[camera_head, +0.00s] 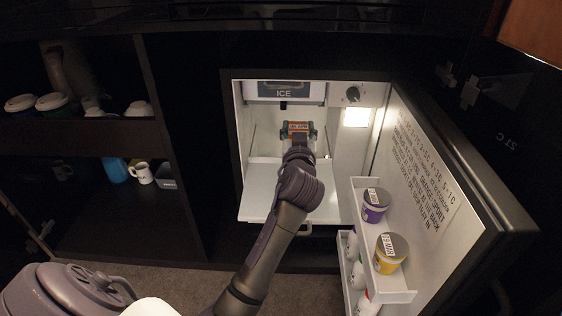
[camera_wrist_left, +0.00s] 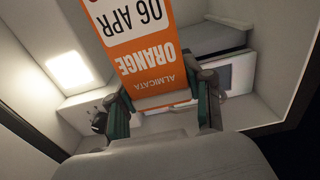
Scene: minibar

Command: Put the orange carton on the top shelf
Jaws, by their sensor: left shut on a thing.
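The orange carton (camera_wrist_left: 148,65) fills the middle of the left wrist view, its label upside down there. My left gripper (camera_wrist_left: 163,103) is shut on it, one finger on each side. In the head view the orange carton (camera_head: 298,127) is small, held by my left gripper (camera_head: 299,134) inside the lit minibar. It is above the white top shelf (camera_head: 268,192). Whether the carton touches the shelf cannot be told, as my gripper and arm hide its lower part. My right gripper is not in view.
The minibar door (camera_head: 435,190) stands open at the right. Its racks hold a purple-labelled tub (camera_head: 376,205), a yellow tub (camera_head: 391,253) and bottles below. The ICE compartment (camera_head: 284,91) is above the carton. Cups and a blue container (camera_head: 114,170) stand in the left cabinet.

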